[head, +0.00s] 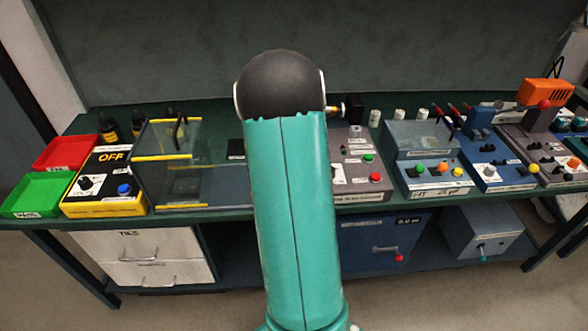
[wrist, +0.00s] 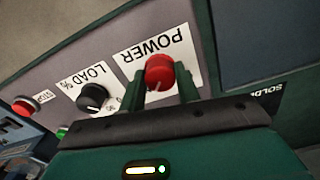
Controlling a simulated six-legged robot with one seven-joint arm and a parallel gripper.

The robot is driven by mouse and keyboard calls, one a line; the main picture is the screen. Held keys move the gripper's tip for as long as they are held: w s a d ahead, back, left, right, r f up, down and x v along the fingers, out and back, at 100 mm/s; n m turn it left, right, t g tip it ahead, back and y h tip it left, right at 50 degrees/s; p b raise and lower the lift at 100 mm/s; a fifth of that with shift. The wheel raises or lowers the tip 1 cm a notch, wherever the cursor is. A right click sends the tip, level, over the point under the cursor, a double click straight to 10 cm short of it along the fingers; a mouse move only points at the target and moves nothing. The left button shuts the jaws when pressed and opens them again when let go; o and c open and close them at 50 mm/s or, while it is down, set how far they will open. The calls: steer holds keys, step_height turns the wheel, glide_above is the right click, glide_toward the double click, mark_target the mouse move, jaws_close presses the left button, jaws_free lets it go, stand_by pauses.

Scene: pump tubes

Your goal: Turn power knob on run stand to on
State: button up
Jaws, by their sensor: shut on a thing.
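The power knob (wrist: 159,70) is red and sits on a white label reading POWER, upside down in the wrist view. My gripper (wrist: 161,84) has one dark finger on each side of it and is shut on it. A pale mark shows on the knob's lower side, between the fingers. The run stand (wrist: 190,15) is a grey panel in the wrist view. In the head view the run stand (head: 352,183) shows just right of my teal arm, with a green and a red button; my arm hides its left part, the knob and my gripper.
A black LOAD % knob (wrist: 92,96), a red STOP button (wrist: 24,106) and a green button (wrist: 62,132) lie left of the power knob. A clear-walled box (head: 185,165) stands left of my arm. A grey-blue station (head: 425,165) stands right of the run stand.

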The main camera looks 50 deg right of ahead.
steer(key=shift+w+m, duration=0.1)
steer(key=shift+m, duration=0.2)
steer(key=o, duration=1)
step_height(320, 180, up, 14)
steer(key=shift+f, duration=0.1)
stand_by(0.5)
